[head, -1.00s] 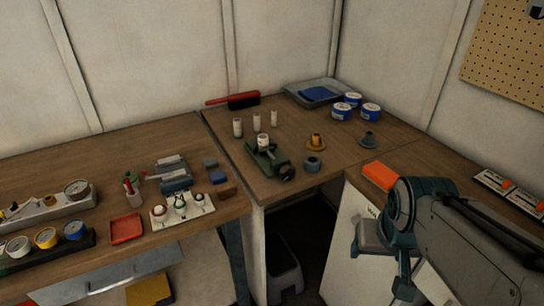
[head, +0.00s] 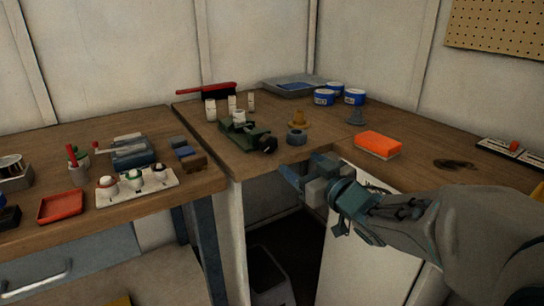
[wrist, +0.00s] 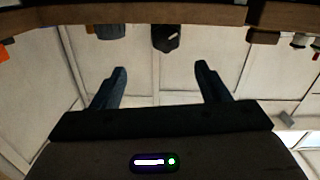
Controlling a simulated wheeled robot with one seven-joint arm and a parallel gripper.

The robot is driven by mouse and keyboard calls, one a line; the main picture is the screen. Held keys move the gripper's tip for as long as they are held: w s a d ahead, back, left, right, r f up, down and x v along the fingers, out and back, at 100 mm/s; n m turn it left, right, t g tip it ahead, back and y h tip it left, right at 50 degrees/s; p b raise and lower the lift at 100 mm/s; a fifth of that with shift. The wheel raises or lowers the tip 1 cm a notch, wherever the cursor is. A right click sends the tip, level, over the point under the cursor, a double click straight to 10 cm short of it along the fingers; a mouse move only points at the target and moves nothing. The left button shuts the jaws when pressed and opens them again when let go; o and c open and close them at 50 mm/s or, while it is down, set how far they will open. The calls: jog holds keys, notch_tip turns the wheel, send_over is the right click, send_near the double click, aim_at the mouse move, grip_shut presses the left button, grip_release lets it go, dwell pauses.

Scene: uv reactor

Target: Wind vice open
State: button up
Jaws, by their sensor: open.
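A small dark green vice (head: 245,134) stands near the front edge of the corner bench, with a white cylinder (head: 239,117) in or at its jaws; I cannot tell which. Its dark round knob (head: 267,144) faces the front edge. In the wrist view the knob (wrist: 166,38) shows near the top, with a light mark on it, beyond and between my fingertips. My gripper (head: 285,174) is in front of the bench edge, lower and to the right of the knob. Its two fingers (wrist: 160,75) are wide apart with nothing between them.
An orange block (head: 378,144) lies on the right counter. Open space lies below the bench edge.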

aim_at(271, 145)
jog(key=shift+y, duration=0.3)
jog(key=b+x, duration=0.1)
jog(key=x, duration=0.6)
jog(key=b+x, duration=0.1)
jog(key=x, duration=0.6)
jog(key=shift+s+a+f, duration=0.1)
jog(key=shift+s+a, duration=0.05)
jog(key=shift+a, duration=0.15)
jog(key=c, duration=1)
